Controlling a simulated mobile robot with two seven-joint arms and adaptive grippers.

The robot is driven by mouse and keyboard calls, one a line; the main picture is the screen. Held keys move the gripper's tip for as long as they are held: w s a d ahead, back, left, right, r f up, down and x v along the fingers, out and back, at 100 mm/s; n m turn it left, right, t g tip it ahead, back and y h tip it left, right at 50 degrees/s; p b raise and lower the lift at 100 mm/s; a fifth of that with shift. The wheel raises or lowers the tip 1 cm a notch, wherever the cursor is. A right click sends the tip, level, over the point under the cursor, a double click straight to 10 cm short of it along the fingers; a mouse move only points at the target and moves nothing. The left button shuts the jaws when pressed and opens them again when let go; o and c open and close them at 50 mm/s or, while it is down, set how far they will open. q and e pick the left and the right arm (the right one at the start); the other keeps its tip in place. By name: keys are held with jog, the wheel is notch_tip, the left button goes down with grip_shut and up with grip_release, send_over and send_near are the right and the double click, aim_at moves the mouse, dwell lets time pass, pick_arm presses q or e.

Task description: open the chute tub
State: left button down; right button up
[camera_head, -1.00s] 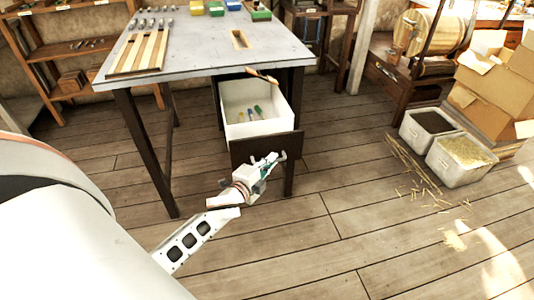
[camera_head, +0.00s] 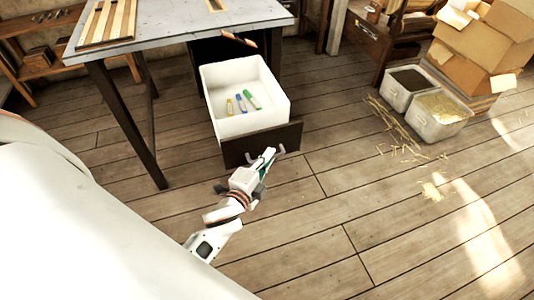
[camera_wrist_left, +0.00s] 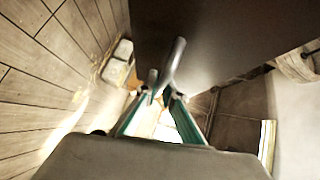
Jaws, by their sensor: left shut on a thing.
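The chute tub (camera_head: 252,122) is a white open-topped drawer with a dark front panel (camera_head: 238,151). It stands well out from under the grey table, with several small coloured pieces (camera_head: 241,103) on its floor. My left gripper (camera_head: 266,160) is at the front panel, shut on its grey bar handle (camera_head: 281,152). In the left wrist view, the green-sided fingers of the gripper (camera_wrist_left: 160,98) close around the handle (camera_wrist_left: 175,62), below the dark panel (camera_wrist_left: 220,30). The fingers hide part of the handle. My right gripper is not in view.
The grey table (camera_head: 180,30) stands over the tub's back, with a dark leg (camera_head: 130,130) to the left. Two grey bins (camera_head: 438,115) and cardboard boxes (camera_head: 480,45) stand at right. The wooden floor (camera_head: 330,200) in front is mostly clear.

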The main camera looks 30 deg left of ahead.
pick_arm(q)
jog(key=c, duration=2.4)
grip_release()
jog(key=shift+c, duration=0.2)
jog(key=s+r, duration=0.1)
jog(key=s, duration=1.1)
jog(key=shift+d+r, duration=0.4)
